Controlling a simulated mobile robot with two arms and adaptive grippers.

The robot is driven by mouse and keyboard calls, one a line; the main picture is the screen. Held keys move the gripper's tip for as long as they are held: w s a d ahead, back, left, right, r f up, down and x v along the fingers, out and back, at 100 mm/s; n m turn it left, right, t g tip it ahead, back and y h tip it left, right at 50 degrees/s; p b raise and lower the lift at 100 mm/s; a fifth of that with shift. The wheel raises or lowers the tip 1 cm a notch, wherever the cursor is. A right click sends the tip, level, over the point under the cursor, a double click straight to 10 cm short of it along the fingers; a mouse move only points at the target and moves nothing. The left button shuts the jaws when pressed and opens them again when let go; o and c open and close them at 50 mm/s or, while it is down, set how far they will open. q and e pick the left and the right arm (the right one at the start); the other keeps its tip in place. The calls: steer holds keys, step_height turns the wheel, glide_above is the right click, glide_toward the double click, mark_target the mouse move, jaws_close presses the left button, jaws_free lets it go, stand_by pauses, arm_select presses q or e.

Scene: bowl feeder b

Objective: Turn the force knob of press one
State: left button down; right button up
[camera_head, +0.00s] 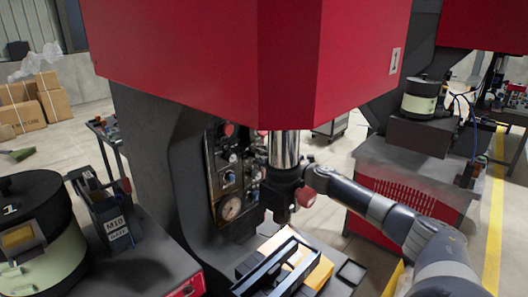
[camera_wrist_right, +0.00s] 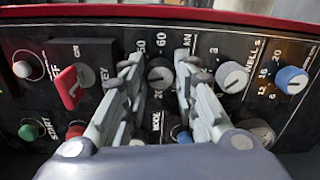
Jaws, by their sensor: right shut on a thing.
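The press in front of me has a red upper housing (camera_head: 240,50) and a dark control panel (camera_head: 213,175) on its column. In the right wrist view my right gripper (camera_wrist_right: 160,70) faces this panel. Its two grey fingers stand on either side of a round dark knob (camera_wrist_right: 160,76) with a grey face and are shut on it. The scale around this knob reads 60 at the top and 20 below; its label is partly covered by the fingers. In the head view my right arm reaches in from the right, and its fingers are largely hidden behind the ram. My left gripper is not in view.
Close by on the panel are a grey knob (camera_wrist_right: 233,77), a blue knob (camera_wrist_right: 291,80), a red key switch (camera_wrist_right: 71,86) and a green start button (camera_wrist_right: 30,128). The silver ram (camera_head: 284,150) hangs beside my wrist. A bowl feeder (camera_head: 35,235) marked 1 stands at left.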

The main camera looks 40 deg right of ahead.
steer(key=shift+a+r+m+p, duration=0.1)
steer(key=shift+r+m+p, duration=0.1)
steer(key=shift+m+p, duration=0.8)
steer(key=shift+m, duration=0.5)
steer(key=o, duration=0.7)
steer(key=shift+w, duration=0.1)
steer(key=o, duration=0.4)
steer(key=shift+w+a, duration=0.1)
steer(key=shift+s+d, duration=0.15)
steer(key=shift+s, duration=1.8)
steer(key=shift+s+d, duration=0.15)
steer(key=shift+s, duration=1.75)
steer(key=shift+s+d, duration=0.15)
steer(key=shift+s, duration=1.8)
